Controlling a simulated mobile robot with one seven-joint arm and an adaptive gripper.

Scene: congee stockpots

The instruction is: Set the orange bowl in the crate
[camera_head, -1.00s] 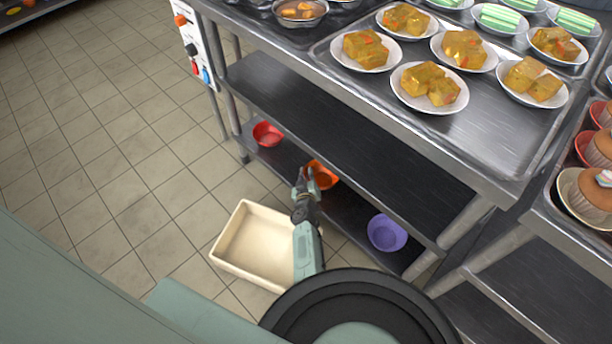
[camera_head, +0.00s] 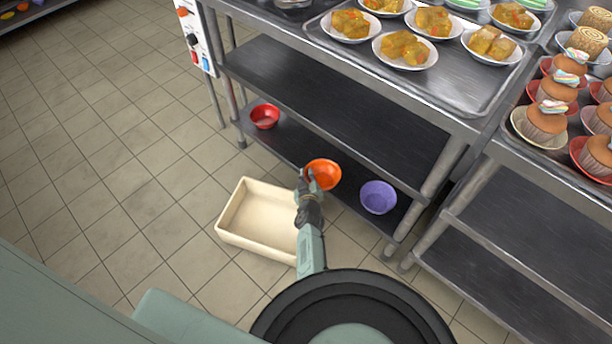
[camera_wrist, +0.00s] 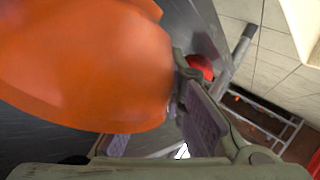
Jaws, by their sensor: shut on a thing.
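The orange bowl (camera_head: 324,173) is in my gripper (camera_head: 306,180) at the front edge of the low shelf, to the right of and above the crate in the head view. My gripper is shut on the bowl's near-left side. In the wrist view the orange bowl (camera_wrist: 85,65) fills the left side, held at the gripper's fingers (camera_wrist: 160,118). The crate (camera_head: 232,239), a cream open box, stands on the floor in front of the shelf, left of my arm. The visible inside of the crate is empty; my arm is in front of its right edge.
A red bowl (camera_head: 265,117) sits on the low shelf (camera_head: 290,148) to the left, and a purple bowl (camera_head: 378,198) to the right. The steel middle shelf (camera_head: 330,105) lies above them. Metal legs stand at the shelf corners. The tiled floor left of the crate is clear.

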